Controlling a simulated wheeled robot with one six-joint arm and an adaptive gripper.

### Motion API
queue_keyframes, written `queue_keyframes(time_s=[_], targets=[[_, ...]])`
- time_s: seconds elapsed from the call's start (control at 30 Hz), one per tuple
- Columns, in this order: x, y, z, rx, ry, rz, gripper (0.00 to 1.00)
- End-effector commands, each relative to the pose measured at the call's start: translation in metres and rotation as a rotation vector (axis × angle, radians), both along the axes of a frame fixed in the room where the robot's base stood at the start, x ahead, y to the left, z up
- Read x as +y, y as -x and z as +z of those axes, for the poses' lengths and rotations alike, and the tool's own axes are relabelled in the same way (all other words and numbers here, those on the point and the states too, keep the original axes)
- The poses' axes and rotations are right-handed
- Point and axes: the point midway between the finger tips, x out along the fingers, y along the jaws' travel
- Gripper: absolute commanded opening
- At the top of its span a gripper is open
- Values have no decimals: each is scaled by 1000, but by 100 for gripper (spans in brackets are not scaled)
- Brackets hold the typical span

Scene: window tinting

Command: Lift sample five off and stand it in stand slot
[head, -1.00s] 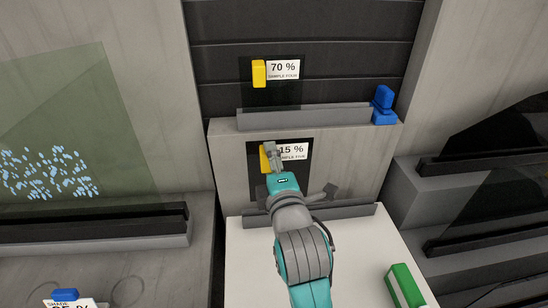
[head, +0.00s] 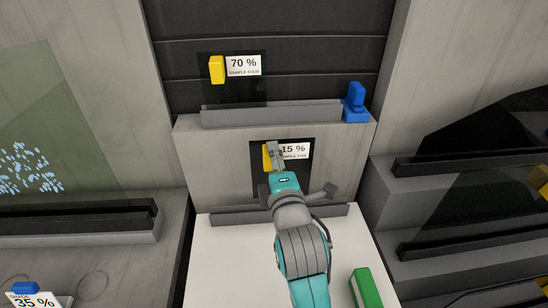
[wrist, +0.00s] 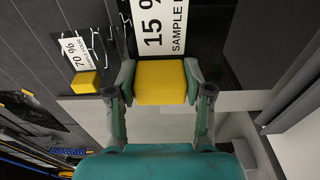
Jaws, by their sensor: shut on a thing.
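Sample five is a dark tinted panel (head: 259,183) with a yellow grip block and a white 15 % label (head: 295,150). My gripper (head: 274,155) is shut on the yellow block (wrist: 160,82), which sits between both fingers in the wrist view. The panel is upright in front of the grey block face, above the lower grey rail (head: 235,215). My arm hides its lower right part, and I cannot tell how far it is from the face. Sample four (head: 230,90), labelled 70 %, stands in the upper grey rail (head: 235,117).
A blue piece (head: 355,103) stands at the upper rail's right end. A green block (head: 367,288) lies on the white top (head: 235,265). Dark panes on stepped grey ledges (head: 430,184) are at the right. A greenish glass sheet (head: 45,130) stands at the left.

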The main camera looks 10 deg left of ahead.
Motion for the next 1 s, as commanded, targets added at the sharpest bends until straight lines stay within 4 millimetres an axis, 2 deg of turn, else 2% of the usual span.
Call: queue_keyframes(time_s=[0.5, 1.0], targets=[[0, 0, -40, 1, -1, 0, 9], [0, 0, -43, 0, 0, 0, 9]])
